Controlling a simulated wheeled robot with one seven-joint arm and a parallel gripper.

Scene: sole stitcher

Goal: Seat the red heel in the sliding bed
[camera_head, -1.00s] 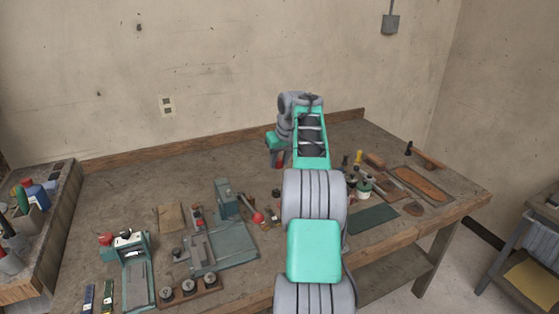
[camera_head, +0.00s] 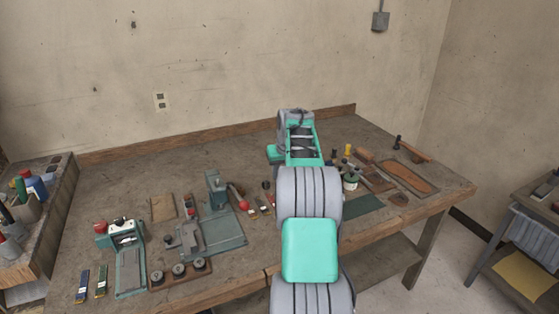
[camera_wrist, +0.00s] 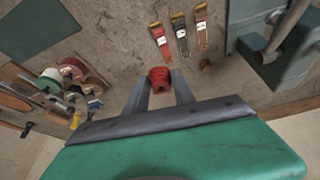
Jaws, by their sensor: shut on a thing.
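My gripper (camera_wrist: 160,84) shows in the wrist view, its two grey fingers shut on a small red ribbed piece, which looks like the red heel (camera_wrist: 159,76). The heel is held at the fingertips above the bench. In the head view my arm hides the gripper and heel. The grey-green stitcher (camera_head: 217,190) stands left of my arm on a flat base plate. A grey block, apparently the sliding bed (camera_head: 189,238), lies at the left of that plate. Part of the machine (camera_wrist: 285,65) also shows at the upper right of the wrist view.
A teal-and-white device (camera_head: 127,255) and a wooden rack (camera_head: 180,275) sit at front left. Jars and tools crowd the right.

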